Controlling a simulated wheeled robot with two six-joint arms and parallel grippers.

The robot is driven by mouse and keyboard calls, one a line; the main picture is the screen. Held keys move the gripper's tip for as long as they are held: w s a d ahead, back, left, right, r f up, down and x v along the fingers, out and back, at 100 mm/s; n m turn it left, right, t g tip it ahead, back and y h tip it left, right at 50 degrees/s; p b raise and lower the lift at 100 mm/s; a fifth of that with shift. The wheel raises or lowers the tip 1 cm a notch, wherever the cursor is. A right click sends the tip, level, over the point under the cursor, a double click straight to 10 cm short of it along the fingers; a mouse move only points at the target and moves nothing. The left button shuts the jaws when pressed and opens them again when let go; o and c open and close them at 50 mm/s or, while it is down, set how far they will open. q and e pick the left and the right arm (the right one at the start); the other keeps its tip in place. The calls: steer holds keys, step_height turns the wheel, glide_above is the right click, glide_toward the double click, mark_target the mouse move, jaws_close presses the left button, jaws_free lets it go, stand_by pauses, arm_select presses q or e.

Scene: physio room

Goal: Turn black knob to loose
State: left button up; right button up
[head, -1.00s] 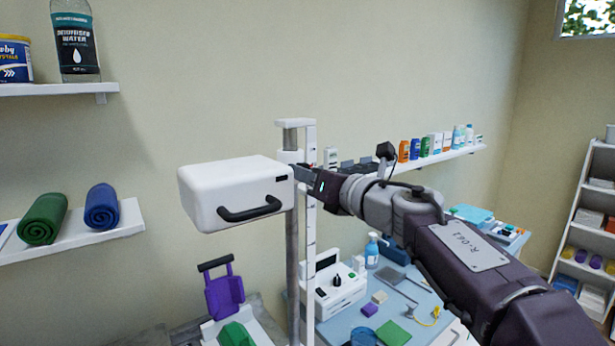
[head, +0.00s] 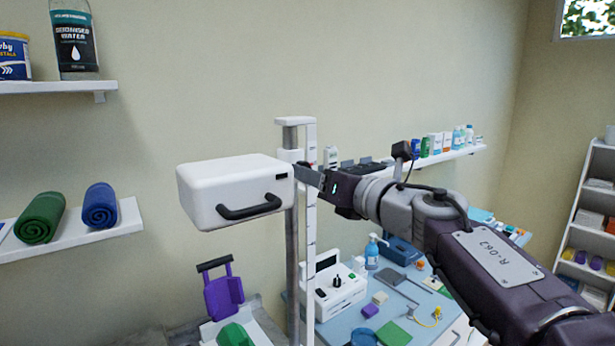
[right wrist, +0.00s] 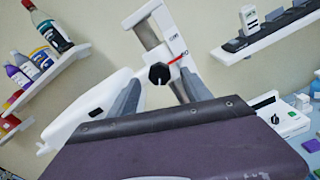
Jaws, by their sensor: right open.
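The black knob (right wrist: 159,74) shows in the right wrist view on the white carriage of an upright post, with a pale mark on its face. My right gripper (right wrist: 159,79) is open, one grey finger on each side of the knob in that view, with a visible gap to it. In the head view the right gripper (head: 305,175) comes in from the right and its fingers end beside the post and carriage (head: 290,156). The knob is hidden there. My left gripper is out of view.
A white box head (head: 235,185) with a black handle (head: 250,208) juts left from the post (head: 291,240). A ruled white strip (head: 310,230) runs beside it, with a red pointer (right wrist: 178,58). Below, a blue table (head: 345,328) holds a white device (head: 335,293) and small items.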

steer(key=b+v, duration=0.1)
steer(key=v, duration=0.5)
